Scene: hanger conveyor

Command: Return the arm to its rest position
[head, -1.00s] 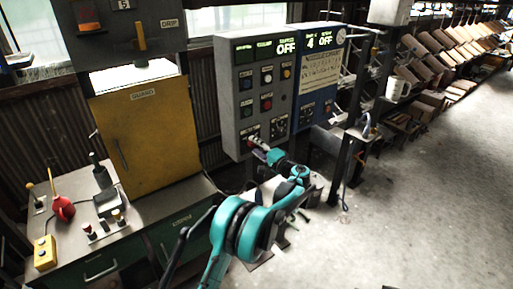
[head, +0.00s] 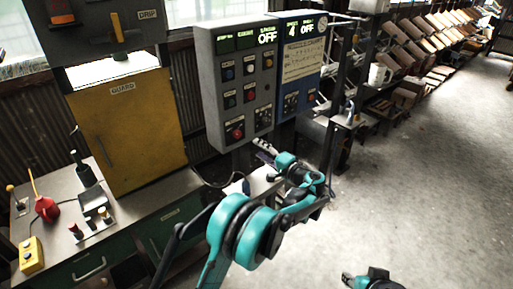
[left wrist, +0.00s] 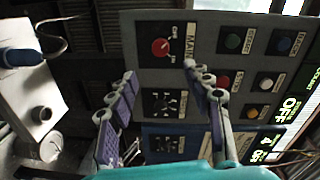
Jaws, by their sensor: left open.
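My left gripper (head: 262,148) is open and empty, in front of and below the grey control box (head: 206,85). It stands apart from the box's red main switch (head: 236,132). In the left wrist view, its two purple-padded fingers (left wrist: 157,82) are spread, with the red main switch (left wrist: 160,47) seen beyond and between them. Nothing is between the pads. My left arm (head: 235,225) is bent, coming up from the lower edge. Part of my other arm (head: 372,280) shows at the bottom edge; no right jaws can be made out.
A blue panel (head: 300,85) adjoins the box. At left are a bench (head: 125,215) with a red bottle (head: 46,208) and a yellow button box (head: 31,255), and a yellow guard door (head: 125,130). Racks with brown bins (head: 400,60) stand behind. The floor at right is clear.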

